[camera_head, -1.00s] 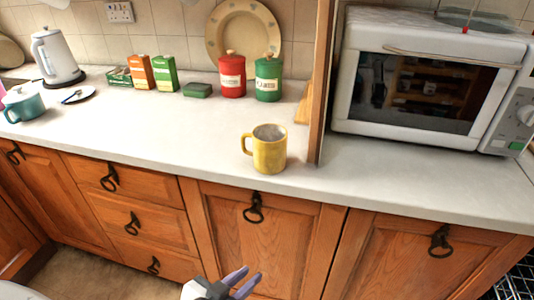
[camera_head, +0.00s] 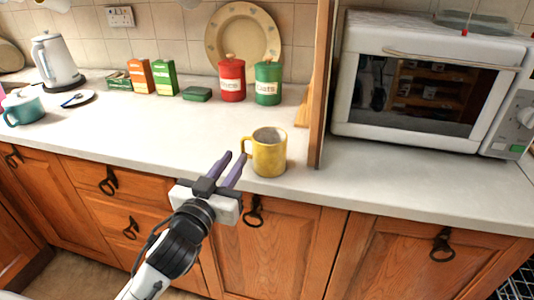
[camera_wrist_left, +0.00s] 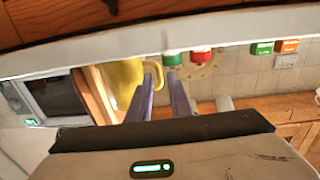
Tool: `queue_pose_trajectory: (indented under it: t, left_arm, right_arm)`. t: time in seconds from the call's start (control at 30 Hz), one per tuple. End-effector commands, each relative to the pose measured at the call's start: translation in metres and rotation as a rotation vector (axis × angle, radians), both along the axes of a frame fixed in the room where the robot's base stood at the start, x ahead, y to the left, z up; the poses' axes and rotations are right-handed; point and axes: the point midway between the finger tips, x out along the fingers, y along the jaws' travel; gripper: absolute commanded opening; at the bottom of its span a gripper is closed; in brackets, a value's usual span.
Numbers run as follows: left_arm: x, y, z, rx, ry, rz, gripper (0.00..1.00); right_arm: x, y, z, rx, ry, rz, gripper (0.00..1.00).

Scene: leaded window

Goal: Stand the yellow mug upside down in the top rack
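The yellow mug (camera_head: 268,153) stands upright on the worktop near its front edge, its handle facing left. In the left wrist view the mug (camera_wrist_left: 120,82) appears inverted, partly behind a finger, with its handle close to the fingertips. My left gripper (camera_head: 234,156) is just left of the mug, its two purple fingers apart and pointing toward the handle side. It is open and holds nothing. The fingers also show in the wrist view (camera_wrist_left: 160,80). Whether they touch the handle is unclear. My right gripper is out of view. A dark wire rack (camera_head: 517,287) shows only at the bottom right corner.
A wooden upright panel (camera_head: 321,90) stands just right of the mug, with a microwave (camera_head: 425,85) beyond it. Red (camera_head: 232,80) and green (camera_head: 268,84) canisters stand behind. The worktop (camera_head: 170,125) left of the mug is clear.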

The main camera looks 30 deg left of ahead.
Motion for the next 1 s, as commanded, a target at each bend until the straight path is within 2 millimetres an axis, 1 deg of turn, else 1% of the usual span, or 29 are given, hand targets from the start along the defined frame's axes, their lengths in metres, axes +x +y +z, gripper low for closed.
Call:
queue_pose_trajectory:
  t: [0.03, 0.1, 0.23, 0.47, 0.5, 0.6, 1.0]
  left_arm:
    - [0.01, 0.001, 0.0, 0.001, -0.002, 0.0, 0.19]
    - [0.019, 0.002, 0.0, 0.003, -0.001, -0.001, 0.19]
    - [0.03, 0.004, -0.001, 0.001, 0.0, 0.0, 0.19]
    - [0.032, 0.004, -0.002, 0.0, 0.001, -0.001, 0.19]
    - [0.031, 0.004, -0.002, 0.0, 0.001, -0.001, 0.15]
    - [0.031, 0.004, -0.002, 0.0, 0.001, -0.001, 0.0]
    - [0.031, 0.004, 0.002, 0.0, -0.004, -0.002, 0.0]
  right_arm:
    - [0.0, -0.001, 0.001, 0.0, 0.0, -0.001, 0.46]
    - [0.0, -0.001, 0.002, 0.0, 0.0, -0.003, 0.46]
    - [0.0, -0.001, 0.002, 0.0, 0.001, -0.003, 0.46]
    - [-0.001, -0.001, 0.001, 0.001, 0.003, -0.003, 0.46]
    - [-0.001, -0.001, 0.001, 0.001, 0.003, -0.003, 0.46]
    - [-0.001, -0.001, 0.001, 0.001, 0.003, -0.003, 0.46]
    - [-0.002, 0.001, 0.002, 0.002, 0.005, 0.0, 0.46]
